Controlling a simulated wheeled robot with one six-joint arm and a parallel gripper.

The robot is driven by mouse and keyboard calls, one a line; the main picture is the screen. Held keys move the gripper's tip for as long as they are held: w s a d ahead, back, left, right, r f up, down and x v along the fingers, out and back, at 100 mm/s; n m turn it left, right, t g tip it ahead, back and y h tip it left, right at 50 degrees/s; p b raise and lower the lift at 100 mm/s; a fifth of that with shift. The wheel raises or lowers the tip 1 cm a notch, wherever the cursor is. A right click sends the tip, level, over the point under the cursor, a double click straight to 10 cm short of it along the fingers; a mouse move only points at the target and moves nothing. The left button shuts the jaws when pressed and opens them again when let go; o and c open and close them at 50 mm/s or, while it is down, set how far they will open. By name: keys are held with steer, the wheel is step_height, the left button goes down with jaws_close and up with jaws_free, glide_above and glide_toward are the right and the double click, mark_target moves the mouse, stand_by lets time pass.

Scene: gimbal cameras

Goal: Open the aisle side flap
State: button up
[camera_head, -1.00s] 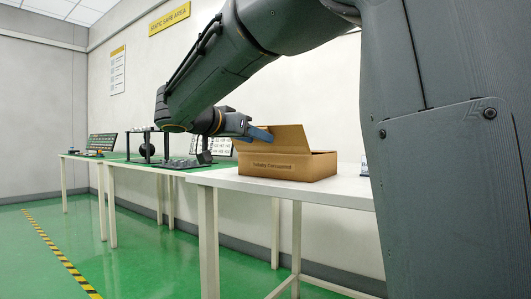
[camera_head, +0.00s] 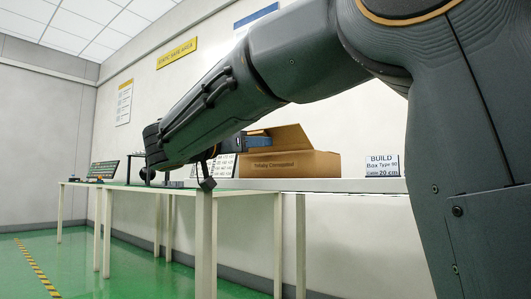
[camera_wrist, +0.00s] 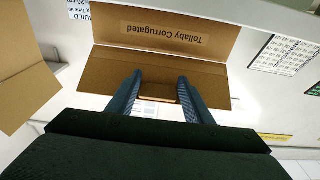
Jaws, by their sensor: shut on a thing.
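A brown cardboard box (camera_head: 285,165) marked "Tollaby Corrugated" stands on a white table. One flap (camera_head: 285,134) slants up above its top edge. In the wrist view the printed side (camera_wrist: 165,32) appears upside down, with a brown panel (camera_wrist: 105,74) adjoining it. My gripper (camera_head: 262,143) is at the upper left of the box. In the wrist view my gripper (camera_wrist: 158,88) has its two blue fingers across that panel, shut on a flap with brown board between them. The exact grip is partly hidden. Another brown panel (camera_wrist: 22,75) shows at the left edge.
A "BUILD" card (camera_head: 382,166) stands right of the box on the white table (camera_head: 330,185). A printed sheet (camera_wrist: 284,54) shows right in the wrist view. The green floor (camera_head: 90,265) is clear.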

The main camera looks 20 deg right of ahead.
steer(key=shift+f, duration=0.1)
stand_by(0.5)
steer(key=o, duration=1.5)
steer(key=p+v, duration=0.2)
steer(key=v, duration=0.5)
steer(key=shift+s+a+f, duration=0.15)
steer(key=shift+s+a, duration=0.1)
steer(key=shift+a, duration=0.05)
steer(key=shift+p, duration=0.3)
